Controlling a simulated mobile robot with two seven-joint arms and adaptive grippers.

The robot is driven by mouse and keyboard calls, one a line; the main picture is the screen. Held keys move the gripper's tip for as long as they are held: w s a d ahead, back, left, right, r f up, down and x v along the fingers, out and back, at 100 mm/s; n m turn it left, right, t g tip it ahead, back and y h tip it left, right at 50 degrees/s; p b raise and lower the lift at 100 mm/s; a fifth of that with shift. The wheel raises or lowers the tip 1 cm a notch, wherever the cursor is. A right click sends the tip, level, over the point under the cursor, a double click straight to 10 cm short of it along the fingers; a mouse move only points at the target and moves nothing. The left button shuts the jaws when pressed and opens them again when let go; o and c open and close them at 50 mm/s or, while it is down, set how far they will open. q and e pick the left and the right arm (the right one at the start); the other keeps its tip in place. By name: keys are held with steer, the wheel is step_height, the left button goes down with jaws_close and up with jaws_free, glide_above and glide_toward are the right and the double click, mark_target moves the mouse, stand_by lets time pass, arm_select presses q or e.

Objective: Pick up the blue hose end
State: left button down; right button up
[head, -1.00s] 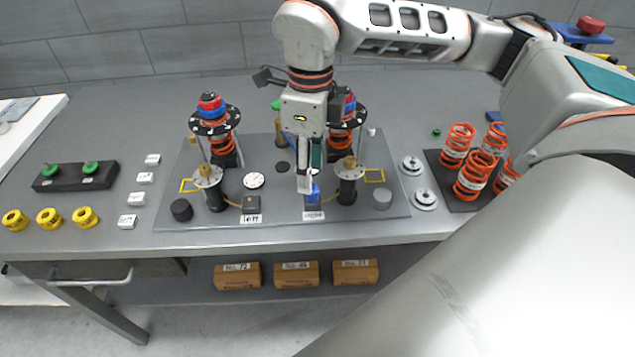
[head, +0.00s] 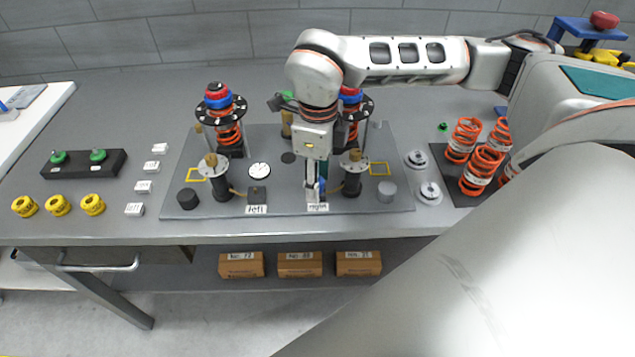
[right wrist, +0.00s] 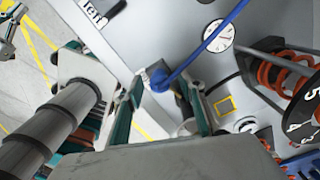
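The blue hose end (right wrist: 160,80) shows in the right wrist view, at a small grey block, with a thin blue hose running up and to the right. In the head view a bit of its blue (head: 322,187) shows just above the card reading right. My right gripper (head: 317,190) points down over it. In the right wrist view, the gripper's two teal-edged fingers (right wrist: 160,108) are apart, on either side of the hose end. I cannot tell whether they touch it. The hose end is partly hidden by the fingers in the head view.
Spring-and-disc assemblies (head: 222,115) stand on the grey plate (head: 290,211) behind two dark posts. The right post (head: 351,180) is close beside my right gripper. Loose orange springs (head: 480,170) stand at right. Yellow rings (head: 58,205) lie at left. Bare table lies behind the plate.

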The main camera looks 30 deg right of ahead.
steer(key=shift+c, duration=0.4)
jaws_close()
steer(key=shift+r, duration=0.1)
